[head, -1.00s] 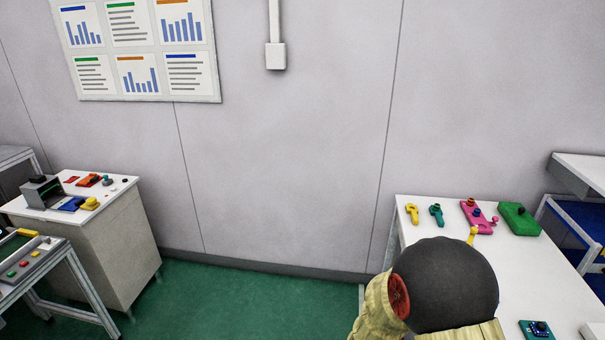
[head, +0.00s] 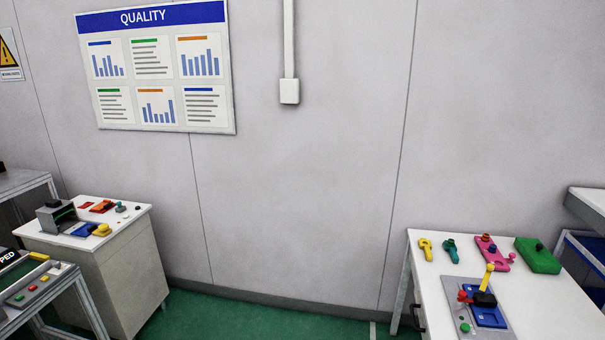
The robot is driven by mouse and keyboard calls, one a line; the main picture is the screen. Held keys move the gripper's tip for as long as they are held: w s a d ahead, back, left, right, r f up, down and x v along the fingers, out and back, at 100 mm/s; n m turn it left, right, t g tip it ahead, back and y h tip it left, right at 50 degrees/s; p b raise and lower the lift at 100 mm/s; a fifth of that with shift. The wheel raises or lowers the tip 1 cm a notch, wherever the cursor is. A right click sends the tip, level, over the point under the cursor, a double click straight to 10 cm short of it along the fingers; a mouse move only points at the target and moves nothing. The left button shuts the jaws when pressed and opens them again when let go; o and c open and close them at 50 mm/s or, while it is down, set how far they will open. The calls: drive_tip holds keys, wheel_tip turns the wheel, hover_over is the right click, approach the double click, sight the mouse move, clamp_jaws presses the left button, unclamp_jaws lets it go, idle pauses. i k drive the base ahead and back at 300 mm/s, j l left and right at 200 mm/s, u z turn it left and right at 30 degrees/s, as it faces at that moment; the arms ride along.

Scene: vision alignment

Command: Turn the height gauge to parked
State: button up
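No thing in the head view carries a readable height gauge label, and I cannot tell for sure which one it is. On the right white table (head: 428,285) stands a grey panel with a blue plate (head: 487,316), a black block (head: 484,299) and a yellow upright lever (head: 489,275) that leans slightly. A red knob (head: 463,296) and a green button (head: 464,327) sit on its left side. No position marking is readable. My gripper is out of view.
Yellow (head: 426,250), teal (head: 450,251), pink (head: 492,254) and green (head: 538,256) parts line the right table's back. A white cabinet (head: 125,270) with small devices and a button panel (head: 35,288) stand left. Green floor (head: 230,318) lies clear between.

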sight(490, 267)
drive_tip(key=i+j, duration=0.2)
drive_tip(key=j, duration=0.15)
drive_tip(key=i+j+z, duration=0.1)
drive_tip(key=j, duration=0.25)
drive_tip(key=i+j+z, duration=0.3)
drive_tip(key=i+j, duration=0.15)
drive_tip(key=i, duration=0.2)
drive_tip(key=i+j+z, duration=0.35)
drive_tip(key=i+j, duration=0.3)
drive_tip(key=i+l+z, duration=0.4)
drive_tip(key=i, duration=0.35)
drive_tip(key=i+l, duration=0.1)
drive_tip(key=l, duration=0.15)
drive_tip(key=i+l, duration=0.15)
drive_tip(key=l+z, duration=0.05)
drive_tip(key=l, duration=0.05)
